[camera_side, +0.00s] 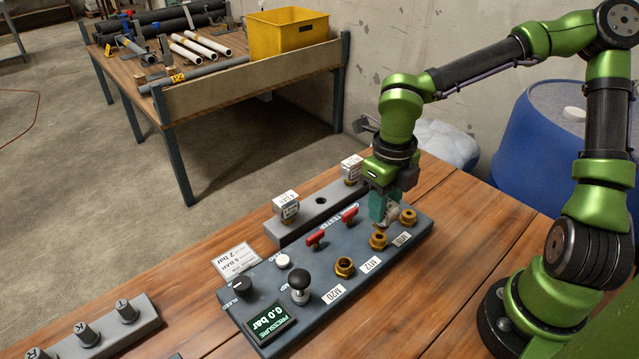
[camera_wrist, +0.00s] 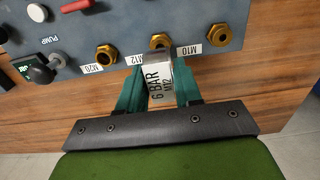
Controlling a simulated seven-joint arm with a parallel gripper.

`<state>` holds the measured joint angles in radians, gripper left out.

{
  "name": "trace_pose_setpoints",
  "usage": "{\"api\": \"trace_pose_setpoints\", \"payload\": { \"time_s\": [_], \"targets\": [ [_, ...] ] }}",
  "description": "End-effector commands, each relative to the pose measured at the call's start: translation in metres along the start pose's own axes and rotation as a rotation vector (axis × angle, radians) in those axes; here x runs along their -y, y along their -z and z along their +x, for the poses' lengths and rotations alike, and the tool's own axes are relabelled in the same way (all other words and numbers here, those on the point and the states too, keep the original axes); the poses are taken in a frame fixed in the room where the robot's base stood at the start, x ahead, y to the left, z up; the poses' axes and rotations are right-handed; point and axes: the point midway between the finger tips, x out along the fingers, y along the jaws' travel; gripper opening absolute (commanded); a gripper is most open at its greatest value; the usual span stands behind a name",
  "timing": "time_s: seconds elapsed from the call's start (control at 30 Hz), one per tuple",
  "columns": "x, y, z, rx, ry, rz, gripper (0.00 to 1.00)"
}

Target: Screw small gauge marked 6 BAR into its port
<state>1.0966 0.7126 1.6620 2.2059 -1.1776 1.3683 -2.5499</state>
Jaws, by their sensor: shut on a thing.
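My gripper (camera_wrist: 159,88) is shut on a small block-shaped gauge (camera_wrist: 157,82) with a white face reading 6 BAR and M12. The teal fingers hold it from both sides. In the side view, my gripper (camera_side: 385,210) is low over the tester panel, close to the M12 port (camera_side: 378,241). In the wrist view, the brass M12 port (camera_wrist: 160,41) shows just beyond the gauge's far edge. The gauge's threaded end is hidden, so I cannot tell whether it touches the port. The brass M20 (camera_side: 345,267) and M10 (camera_side: 408,216) ports are empty.
The grey tester (camera_side: 425,232) has two red levers, a black pump knob (camera_side: 299,284) and a display (camera_side: 268,322) reading 0.0 bar. Behind it, a grey rack (camera_side: 330,208) holds two other gauges (camera_side: 286,207) beside an empty hole. Bare wood lies in front.

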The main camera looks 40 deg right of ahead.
Motion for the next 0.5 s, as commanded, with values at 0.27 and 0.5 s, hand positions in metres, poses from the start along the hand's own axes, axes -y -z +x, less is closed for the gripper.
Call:
{"api": "trace_pose_setpoints", "payload": {
  "time_s": [0.27,0.5],
  "targets": [
    [0.0000,0.0000,0.0022,0.000,0.000,0.000,0.02],
    [0.0000,0.0000,0.0069,0.000,0.001,0.000,0.02]
  ]
}}
